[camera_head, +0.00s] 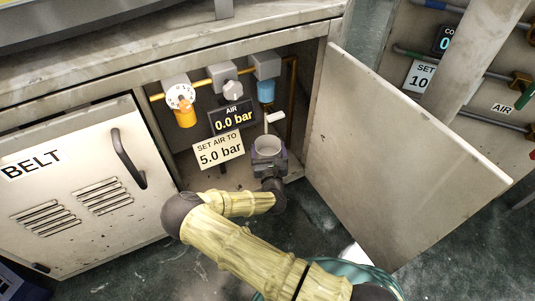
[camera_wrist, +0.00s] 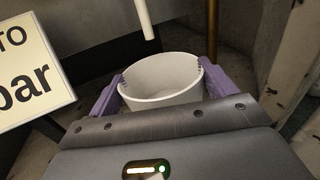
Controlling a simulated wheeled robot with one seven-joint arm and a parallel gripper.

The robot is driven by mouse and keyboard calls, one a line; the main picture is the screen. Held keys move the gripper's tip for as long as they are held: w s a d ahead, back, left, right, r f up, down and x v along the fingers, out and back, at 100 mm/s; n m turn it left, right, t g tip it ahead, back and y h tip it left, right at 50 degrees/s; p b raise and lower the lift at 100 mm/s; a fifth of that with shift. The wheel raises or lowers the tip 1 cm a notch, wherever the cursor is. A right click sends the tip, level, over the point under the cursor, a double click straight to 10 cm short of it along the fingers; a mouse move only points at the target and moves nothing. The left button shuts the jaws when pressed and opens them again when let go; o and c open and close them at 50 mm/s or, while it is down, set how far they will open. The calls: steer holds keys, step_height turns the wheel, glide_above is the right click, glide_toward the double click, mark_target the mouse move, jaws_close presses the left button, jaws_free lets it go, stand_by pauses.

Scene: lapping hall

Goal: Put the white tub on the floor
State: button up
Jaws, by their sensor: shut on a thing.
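The white tub (camera_head: 268,147) is in the open cabinet, low on the right side, below the blue filter bowl and a short white pipe. My gripper (camera_head: 268,158) reaches in from the front and is shut on the tub. In the wrist view the white tub (camera_wrist: 162,80) is upright, with its open top showing, and the purple fingers of my gripper (camera_wrist: 161,92) press on its left and right sides. The inside that shows looks empty. The tub's underside is hidden, so I cannot tell whether it touches the cabinet bottom. The floor (camera_head: 175,262) is dark and stained.
The open cabinet door (camera_head: 400,150) stands to the right of my arm. A sign reading 5.0 bar (camera_head: 219,150) is close left of the tub. The white pipe (camera_wrist: 145,18) hangs just above and behind it. The closed BELT door (camera_head: 75,190) is at left. Floor in front is partly clear.

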mark_target(267, 143)
steer(key=shift+w, duration=0.2)
steer(key=f+b, duration=0.3)
steer(key=shift+w+a+f, duration=0.15)
steer(key=shift+w+f, duration=0.1)
steer(key=shift+w, duration=0.1)
steer(key=shift+f, duration=0.1)
steer(key=o, duration=0.9)
steer(key=shift+r, duration=0.2)
steer(key=shift+s+p, duration=0.5)
steer(key=shift+s, duration=0.1)
steer(key=s+p, duration=0.2)
steer(key=s, duration=0.1)
steer(key=s+d+p, duration=0.1)
steer(key=s+p, duration=0.1)
steer(key=s, duration=0.2)
steer(key=s+p, duration=0.2)
steer(key=s, duration=0.1)
steer(key=shift+s+d+f, duration=0.1)
steer(key=shift+s+d, duration=0.15)
steer(key=shift+s, duration=0.1)
